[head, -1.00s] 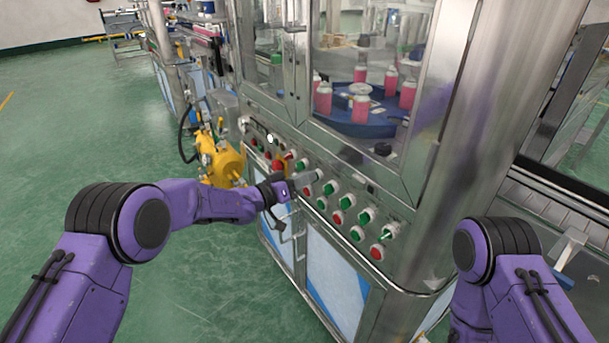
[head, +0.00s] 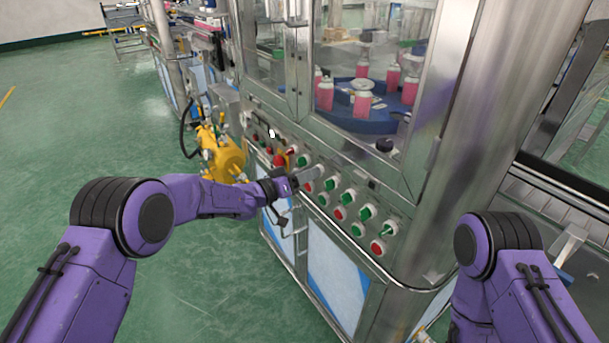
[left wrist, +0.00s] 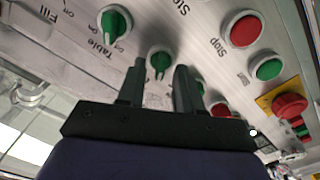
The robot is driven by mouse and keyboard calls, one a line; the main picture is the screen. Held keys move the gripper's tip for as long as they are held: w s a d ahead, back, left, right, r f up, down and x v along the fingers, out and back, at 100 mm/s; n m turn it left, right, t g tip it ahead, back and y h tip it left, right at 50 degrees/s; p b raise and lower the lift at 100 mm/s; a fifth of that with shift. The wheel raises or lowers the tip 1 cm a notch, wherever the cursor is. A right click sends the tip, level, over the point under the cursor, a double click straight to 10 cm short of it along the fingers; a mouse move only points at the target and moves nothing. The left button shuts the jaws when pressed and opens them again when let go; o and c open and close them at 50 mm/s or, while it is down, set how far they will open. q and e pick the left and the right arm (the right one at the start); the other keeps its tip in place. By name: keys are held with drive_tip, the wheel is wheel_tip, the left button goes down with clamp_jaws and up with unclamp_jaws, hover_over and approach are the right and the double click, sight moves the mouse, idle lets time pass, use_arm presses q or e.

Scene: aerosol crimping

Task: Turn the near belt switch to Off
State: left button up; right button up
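My left gripper (head: 318,172) is at the machine's control panel, over the upper part of the knob rows. In the left wrist view its two dark fingers (left wrist: 160,66) are apart. A green knob switch (left wrist: 160,60) shows between the fingertips, and I cannot tell whether they touch it. Its label is hidden, so I cannot confirm that it is the near belt switch. Another green knob (left wrist: 115,20), by the word "Table", is up and to the left. My right gripper is out of view; only part of that arm shows.
A red Stop button (left wrist: 241,30), a green button (left wrist: 269,68) and a red emergency button on yellow (left wrist: 290,104) are close by. More green knobs and red buttons (head: 377,248) continue along the panel (head: 405,238). Pink cans (head: 362,103) stand behind glass. Green floor is open at left.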

use_arm(q)
drive_tip(key=b+v, duration=0.1)
drive_tip(key=v, duration=0.9)
drive_tip(key=shift+s+a, duration=0.15)
drive_tip(key=shift+a, duration=0.1)
